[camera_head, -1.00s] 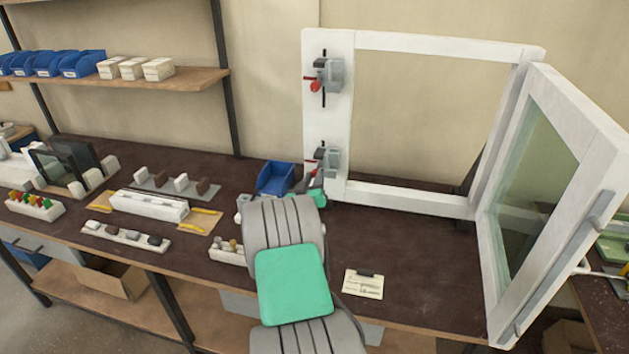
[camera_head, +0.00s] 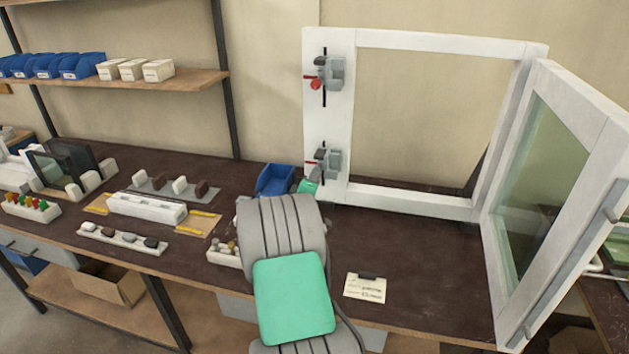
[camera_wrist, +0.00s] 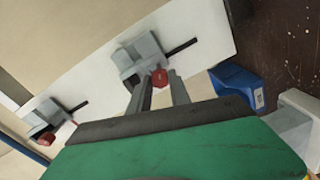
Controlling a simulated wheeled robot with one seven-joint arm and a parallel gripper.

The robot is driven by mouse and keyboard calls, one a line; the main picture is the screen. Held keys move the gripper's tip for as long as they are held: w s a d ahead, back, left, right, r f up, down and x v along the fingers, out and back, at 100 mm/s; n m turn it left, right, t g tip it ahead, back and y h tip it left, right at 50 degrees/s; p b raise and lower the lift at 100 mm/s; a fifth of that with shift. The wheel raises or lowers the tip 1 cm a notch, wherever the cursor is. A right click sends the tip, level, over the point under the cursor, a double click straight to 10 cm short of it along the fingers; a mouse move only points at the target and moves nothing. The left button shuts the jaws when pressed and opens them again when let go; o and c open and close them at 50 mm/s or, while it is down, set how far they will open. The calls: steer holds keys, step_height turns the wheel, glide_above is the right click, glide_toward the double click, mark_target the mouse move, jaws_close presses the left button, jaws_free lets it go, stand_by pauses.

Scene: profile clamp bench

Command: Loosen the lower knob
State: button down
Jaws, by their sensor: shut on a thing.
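The lower clamp (camera_head: 331,163) is a grey block on the white profile, with a red lever-like part on its left. In the wrist view the lower clamp (camera_wrist: 137,55) is close, and its red lower knob (camera_wrist: 159,77) sits between the tips of my gripper (camera_wrist: 161,83). My gripper is shut on this knob. In the head view the knob and fingertips are largely hidden by my arm; only a bit of the green gripper body (camera_head: 308,187) shows. The upper clamp (camera_head: 329,72) has a red knob (camera_head: 315,84) and stands apart from my gripper.
A blue bin (camera_head: 274,180) stands on the bench just left of the lower clamp. A white frame (camera_head: 440,44) rises behind, with a glazed sash (camera_head: 560,170) swung open at right. A label card (camera_head: 365,287) lies on the bench. Several small parts racks stand at left.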

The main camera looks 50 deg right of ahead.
steer(key=shift+w+a+n+p, duration=0.1)
steer(key=shift+n+p, duration=0.15)
steer(key=shift+n, duration=1.8)
steer(key=shift+w+a+n+p, duration=0.1)
steer(key=shift+n+p, duration=0.15)
steer(key=shift+n, duration=1.8)
steer(key=shift+d, duration=0.1)
steer(key=c, duration=1.5)
jaws_free()
steer(key=shift+w, duration=0.1)
steer(key=o, duration=0.3)
steer(key=shift+s, duration=0.2)
